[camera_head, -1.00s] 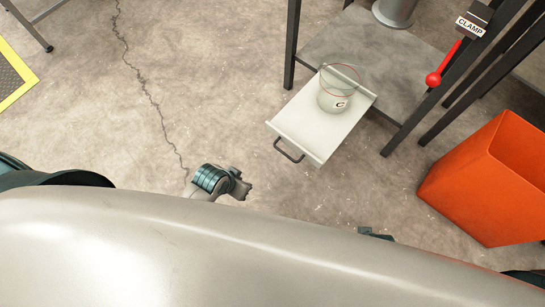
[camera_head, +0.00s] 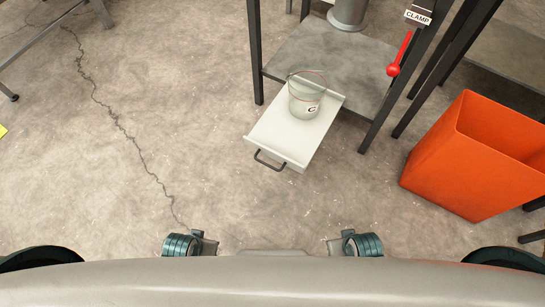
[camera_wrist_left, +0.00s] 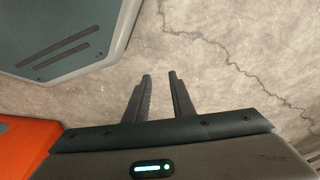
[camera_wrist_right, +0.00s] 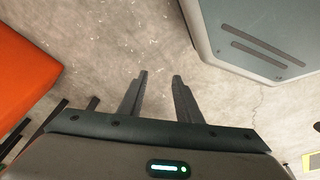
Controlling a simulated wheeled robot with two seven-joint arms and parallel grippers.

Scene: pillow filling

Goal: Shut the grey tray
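The grey tray (camera_head: 278,137) is pulled out toward me from the dark-legged frame in the head view. Its dark handle (camera_head: 269,162) is on the near edge. A clear bucket (camera_head: 305,95) marked C stands upright on the tray toward its far end. My left gripper (camera_wrist_left: 160,76) is empty, its two fingers apart over bare floor in the left wrist view. My right gripper (camera_wrist_right: 160,75) is also empty with fingers apart over the floor. Both grippers are well short of the tray; in the head view only parts of my wrists show at the bottom.
An orange bin (camera_head: 440,165) stands right of the frame. A red-knobbed lever (camera_head: 394,69) hangs by the CLAMP label (camera_head: 418,17). A grey shelf surface (camera_head: 330,55) lies behind the tray, with a metal cylinder (camera_head: 348,12) above. Floor between me and the tray is clear.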

